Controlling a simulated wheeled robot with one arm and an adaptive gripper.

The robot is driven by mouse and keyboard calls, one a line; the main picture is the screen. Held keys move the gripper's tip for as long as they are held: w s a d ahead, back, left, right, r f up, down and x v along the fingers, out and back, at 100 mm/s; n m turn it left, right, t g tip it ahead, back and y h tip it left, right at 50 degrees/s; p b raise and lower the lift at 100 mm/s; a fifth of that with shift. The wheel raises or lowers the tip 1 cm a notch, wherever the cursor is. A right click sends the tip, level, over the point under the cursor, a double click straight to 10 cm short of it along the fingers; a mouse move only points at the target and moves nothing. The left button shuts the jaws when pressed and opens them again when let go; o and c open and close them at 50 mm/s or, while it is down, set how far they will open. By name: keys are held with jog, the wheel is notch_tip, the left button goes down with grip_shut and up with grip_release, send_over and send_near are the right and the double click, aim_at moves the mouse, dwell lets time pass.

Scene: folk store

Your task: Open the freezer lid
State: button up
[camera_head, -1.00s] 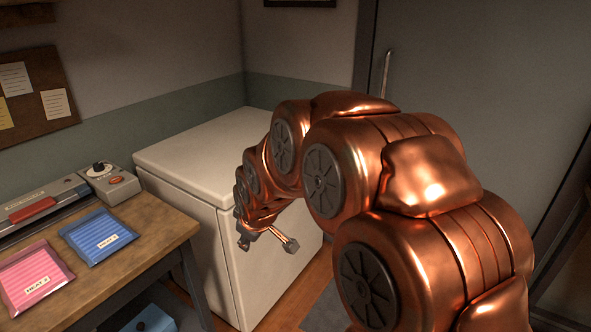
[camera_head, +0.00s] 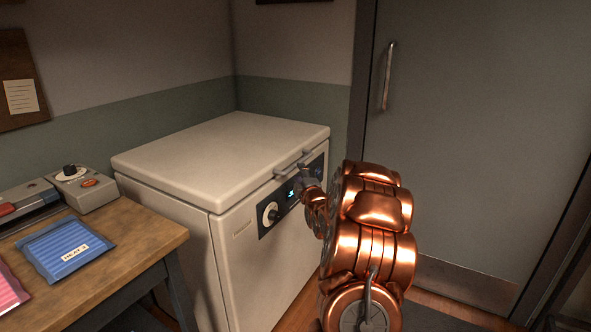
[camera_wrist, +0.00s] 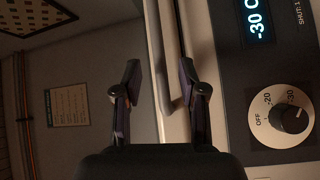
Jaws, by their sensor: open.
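The white chest freezer (camera_head: 225,235) stands in the corner with its lid (camera_head: 215,150) shut. A grey bar handle (camera_head: 290,166) runs along the lid's front edge; it also shows in the wrist view (camera_wrist: 168,60). My gripper (camera_head: 306,183) is at the freezer's front, close to the handle. In the wrist view my gripper (camera_wrist: 158,78) is open, with the handle bar seen between its two fingers. I cannot tell whether a finger touches it. The arm hides part of the freezer's right front.
A dark control panel (camera_head: 285,197) with a dial (camera_wrist: 293,118) and a lit display lies just under the handle. A wooden table (camera_head: 140,240) with a blue packet (camera_head: 66,250) and a sealer stands left. A grey door (camera_head: 465,140) is at right.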

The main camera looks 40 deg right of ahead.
aim_at(300, 162)
jog(key=shift+t+h, duration=0.4)
jog(key=shift+s+d+f+x, duration=0.15)
jog(key=shift+d+x, duration=0.15)
jog(key=shift+x, duration=1.1)
jog(key=shift+s+d+f+x, duration=0.15)
jog(key=shift+d+x, duration=0.1)
jog(key=shift+x, duration=1.15)
jog(key=shift+s+d+f+x, duration=0.1)
jog(key=shift+d+x, duration=0.2)
jog(key=shift+x, duration=1.05)
grip_shut()
